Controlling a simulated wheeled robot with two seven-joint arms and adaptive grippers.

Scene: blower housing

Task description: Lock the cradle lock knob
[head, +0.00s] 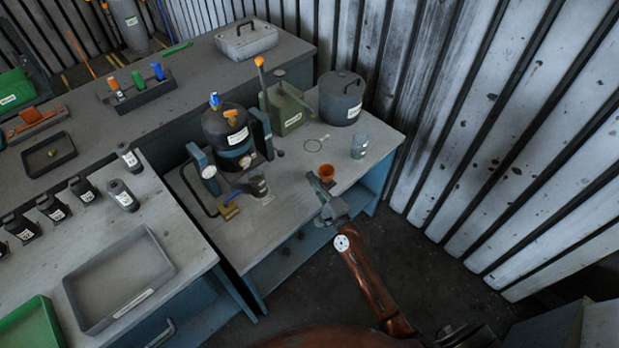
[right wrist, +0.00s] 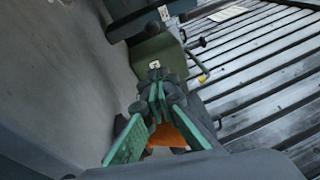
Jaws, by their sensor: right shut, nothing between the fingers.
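The dark round blower housing (head: 226,133) sits upright between blue-grey cradle side pieces (head: 262,132) on the grey table. A small dark knob (head: 280,153) sticks out at the cradle's right side; I cannot tell if it is the lock knob or whether it is locked. My right gripper (head: 320,184) is beside the orange cup, over the table's front right part, apart from the cradle. Its green-padded fingers (right wrist: 158,95) are shut at the tips in the right wrist view, holding nothing. My left gripper is out of view.
The orange cup (head: 327,172) stands close to my right gripper. A green box with a lever (head: 286,110), a grey lidded pot (head: 341,98) and a small bottle (head: 359,147) stand on the table. A thin ring (head: 317,144) lies on it. A corrugated wall (head: 450,130) borders the right.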

